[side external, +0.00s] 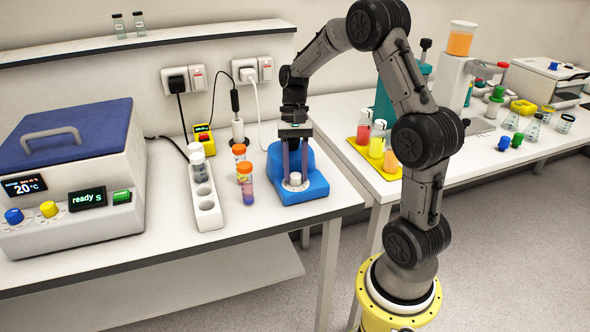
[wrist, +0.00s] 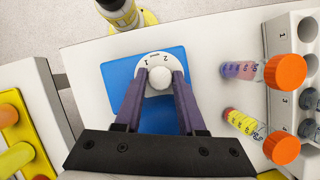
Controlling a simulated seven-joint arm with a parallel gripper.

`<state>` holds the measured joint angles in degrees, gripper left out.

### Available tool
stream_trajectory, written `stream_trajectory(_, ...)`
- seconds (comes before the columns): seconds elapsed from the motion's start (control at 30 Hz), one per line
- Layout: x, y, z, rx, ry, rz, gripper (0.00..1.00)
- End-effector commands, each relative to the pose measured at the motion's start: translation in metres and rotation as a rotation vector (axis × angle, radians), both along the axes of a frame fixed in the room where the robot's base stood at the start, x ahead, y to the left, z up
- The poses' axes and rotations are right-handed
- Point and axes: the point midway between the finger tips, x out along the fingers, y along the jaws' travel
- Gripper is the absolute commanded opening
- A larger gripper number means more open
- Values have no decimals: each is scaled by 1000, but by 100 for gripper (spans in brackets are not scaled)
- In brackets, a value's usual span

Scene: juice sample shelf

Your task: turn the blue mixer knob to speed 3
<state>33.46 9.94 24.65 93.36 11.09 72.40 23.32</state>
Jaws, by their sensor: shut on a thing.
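The blue mixer (side external: 313,187) stands near the right end of the left bench. It also shows in the wrist view (wrist: 122,67). Its small white knob (wrist: 160,78) sits on a pale round dial; the numbers 1 and 2 show on the dial's edge, and the rest is hidden by the knob and fingers. I cannot make out a pointer on the knob. My gripper (side external: 295,174) points straight down over the mixer. In the wrist view its purple fingers lie on either side of the knob, shut on it.
Two orange-capped tubes (side external: 245,172) stand left of the mixer, close by. A yellow tray (side external: 357,149) with bottles is on the right bench, across a gap.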

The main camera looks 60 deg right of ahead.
Motion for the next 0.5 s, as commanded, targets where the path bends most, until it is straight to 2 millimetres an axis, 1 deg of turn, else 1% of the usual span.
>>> stream_trajectory(0.2,-1,-1,1,-1,-3,-135,0)
stream_trajectory(0.5,-1,-1,1,-2,-4,-226,0)
